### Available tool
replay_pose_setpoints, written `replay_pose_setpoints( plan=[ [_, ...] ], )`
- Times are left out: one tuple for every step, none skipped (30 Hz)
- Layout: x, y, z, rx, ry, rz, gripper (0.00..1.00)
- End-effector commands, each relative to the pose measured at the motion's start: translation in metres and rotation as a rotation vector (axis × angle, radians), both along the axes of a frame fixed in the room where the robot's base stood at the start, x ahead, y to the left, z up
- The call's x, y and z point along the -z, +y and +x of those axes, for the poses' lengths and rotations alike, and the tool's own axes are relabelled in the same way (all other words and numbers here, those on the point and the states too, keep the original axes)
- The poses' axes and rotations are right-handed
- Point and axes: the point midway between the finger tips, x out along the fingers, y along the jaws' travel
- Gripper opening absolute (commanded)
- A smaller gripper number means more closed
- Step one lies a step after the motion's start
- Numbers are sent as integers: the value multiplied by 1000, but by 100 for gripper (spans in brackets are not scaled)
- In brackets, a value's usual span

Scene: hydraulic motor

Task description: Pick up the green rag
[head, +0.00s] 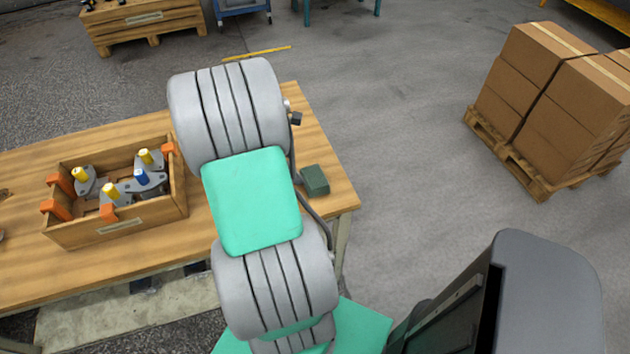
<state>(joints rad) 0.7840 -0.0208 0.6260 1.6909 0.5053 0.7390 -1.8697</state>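The green rag (314,180) is a small dark green folded block near the right end of the wooden table (335,170). It lies just right of my arm, apart from the part of the arm that shows. My arm, with grey ribbed covers and mint green panels, reaches over the table and fills the middle of the head view. My gripper does not show; the arm hides the area behind it.
A wooden box (120,232) with orange corners stands on the table left of my arm, holding grey metal parts with yellow and blue pieces. Cardboard boxes (570,95) on a pallet stand at the right. Grey floor between table and pallet is clear.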

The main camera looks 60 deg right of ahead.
Motion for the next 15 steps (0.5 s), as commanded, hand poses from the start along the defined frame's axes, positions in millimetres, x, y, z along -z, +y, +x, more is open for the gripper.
replay_pose_setpoints(
  plan=[
    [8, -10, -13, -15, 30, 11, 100],
    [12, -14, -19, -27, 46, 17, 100],
    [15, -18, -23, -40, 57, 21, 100],
    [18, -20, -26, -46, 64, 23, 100],
    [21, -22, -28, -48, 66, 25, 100],
    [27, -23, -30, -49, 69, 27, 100],
    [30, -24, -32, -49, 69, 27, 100],
    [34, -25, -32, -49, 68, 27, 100],
    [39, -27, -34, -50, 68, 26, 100],
    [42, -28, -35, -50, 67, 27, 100],
    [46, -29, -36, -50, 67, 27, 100],
    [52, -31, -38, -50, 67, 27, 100],
    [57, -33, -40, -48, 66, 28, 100],
    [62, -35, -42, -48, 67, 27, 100],
    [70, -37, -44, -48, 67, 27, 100]
  ],
)
